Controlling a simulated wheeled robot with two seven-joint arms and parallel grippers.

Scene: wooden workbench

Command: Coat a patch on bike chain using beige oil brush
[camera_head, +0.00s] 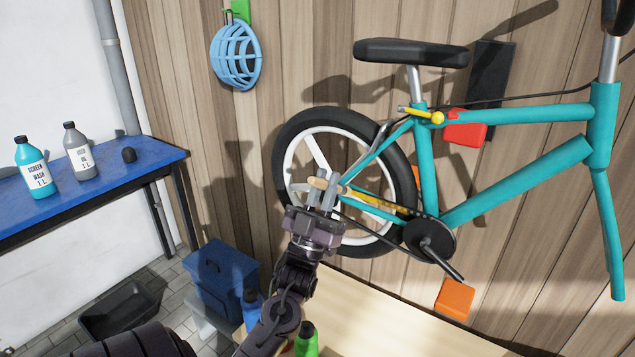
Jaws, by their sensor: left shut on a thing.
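A teal bike (520,125) hangs along the wooden wall, its rear wheel (293,140) in the middle of the view. The chain (405,210) runs from the rear hub to the dark crank (430,240). My left gripper (328,190) is shut on the beige oil brush (318,183), in front of the lower part of the rear wheel. The brush's beige handle end sticks out to the left and its yellowish part reaches right beside the chain. I cannot tell whether it touches the chain. My right gripper is not in view.
A wooden bench top (400,315) lies below the bike. A green bottle (306,340) and blue bottle (252,308) stand near my left arm. A blue table (100,170) with two bottles is at left, above a blue bin (220,280) and black tray (122,305).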

